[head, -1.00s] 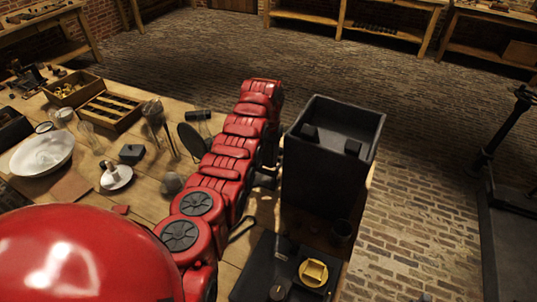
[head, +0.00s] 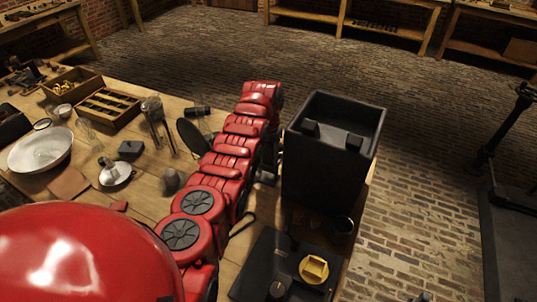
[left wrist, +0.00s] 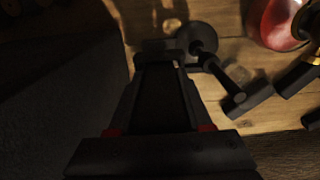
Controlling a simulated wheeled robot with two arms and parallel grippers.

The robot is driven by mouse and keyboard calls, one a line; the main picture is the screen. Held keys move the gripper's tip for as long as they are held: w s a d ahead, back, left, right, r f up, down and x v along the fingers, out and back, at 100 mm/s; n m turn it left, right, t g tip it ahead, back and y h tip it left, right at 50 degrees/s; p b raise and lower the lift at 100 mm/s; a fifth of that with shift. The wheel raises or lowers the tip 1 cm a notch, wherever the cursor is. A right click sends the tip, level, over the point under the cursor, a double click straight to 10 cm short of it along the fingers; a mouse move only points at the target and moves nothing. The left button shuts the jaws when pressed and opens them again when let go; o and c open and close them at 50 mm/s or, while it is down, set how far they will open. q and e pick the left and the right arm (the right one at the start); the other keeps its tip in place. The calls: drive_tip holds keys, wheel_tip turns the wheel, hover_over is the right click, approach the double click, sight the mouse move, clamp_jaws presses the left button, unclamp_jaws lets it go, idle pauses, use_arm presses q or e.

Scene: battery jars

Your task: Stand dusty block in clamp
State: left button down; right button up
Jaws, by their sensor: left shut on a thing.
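My left gripper (left wrist: 165,85) points down over the wooden table in the left wrist view. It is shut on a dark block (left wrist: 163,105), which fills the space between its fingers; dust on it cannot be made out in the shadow. A dark stand with a round part (left wrist: 196,38) and a rod ending in a blocky piece (left wrist: 248,98), possibly the clamp, is just right of the fingers. In the head view my left gripper (head: 266,168) is mostly hidden behind my red arm, beside a tall black box. My right gripper is not in view.
The tall open black box (head: 325,165) stands close right of my arm. In front is a black plate with a yellow piece (head: 314,269). A red-based vessel (left wrist: 280,22) stands nearby.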

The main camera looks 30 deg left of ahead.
use_arm(q)
drive_tip(key=shift+f, duration=0.35)
drive_tip(key=shift+c, duration=1.2)
unclamp_jaws()
drive_tip(key=shift+r+b, duration=0.4)
drive_tip(key=shift+r, duration=0.2)
wheel_tip(320, 180, up, 12)
drive_tip(key=shift+r+b, duration=0.15)
drive_tip(key=shift+b, duration=1.05)
drive_tip(key=shift+r, duration=0.4)
wheel_tip(320, 180, up, 3)
drive_tip(key=p, duration=0.3)
drive_tip(key=shift+r, duration=0.1)
